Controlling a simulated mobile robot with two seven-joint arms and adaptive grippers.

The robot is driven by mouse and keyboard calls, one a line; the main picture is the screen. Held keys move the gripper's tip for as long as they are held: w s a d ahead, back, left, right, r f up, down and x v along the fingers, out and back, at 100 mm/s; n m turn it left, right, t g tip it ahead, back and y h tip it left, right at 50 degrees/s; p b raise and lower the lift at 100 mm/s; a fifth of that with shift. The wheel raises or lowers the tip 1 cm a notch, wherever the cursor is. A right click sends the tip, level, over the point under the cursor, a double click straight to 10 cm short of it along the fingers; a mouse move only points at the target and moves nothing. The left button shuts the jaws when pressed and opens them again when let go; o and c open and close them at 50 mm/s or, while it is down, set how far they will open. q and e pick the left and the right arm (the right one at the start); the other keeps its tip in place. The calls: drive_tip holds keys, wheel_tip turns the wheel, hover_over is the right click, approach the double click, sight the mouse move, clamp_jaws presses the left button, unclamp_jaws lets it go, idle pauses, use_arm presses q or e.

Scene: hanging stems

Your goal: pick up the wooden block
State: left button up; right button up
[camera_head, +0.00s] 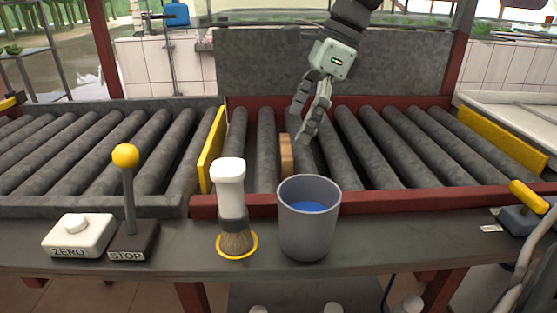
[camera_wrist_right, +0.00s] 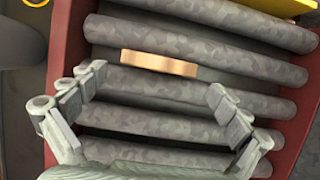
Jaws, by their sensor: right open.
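The wooden block (camera_head: 286,155) is small and light brown. My right gripper (camera_head: 306,128) comes down from the top of the head view, just above and to the right of the block. In the right wrist view my right gripper (camera_wrist_right: 145,118) has its two fingers spread wide with nothing between them. The block is apart from the fingers. My left gripper is not in view.
A grey cup (camera_head: 308,233) with blue inside and a white-handled brush (camera_head: 231,190) stand on the front ledge. A yellow-knobbed lever (camera_head: 125,156) and a ZERO button box (camera_head: 77,236) are at left. A yellow divider (camera_head: 212,150) and red frame (camera_head: 410,200) border the rollers.

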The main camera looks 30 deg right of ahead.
sight(288, 145)
drive_tip(key=x, duration=0.6)
drive_tip(key=shift+f, duration=0.25)
drive_tip(key=shift+c, duration=0.2)
drive_tip(key=c, duration=0.8)
drive_tip(key=shift+r, duration=0.1)
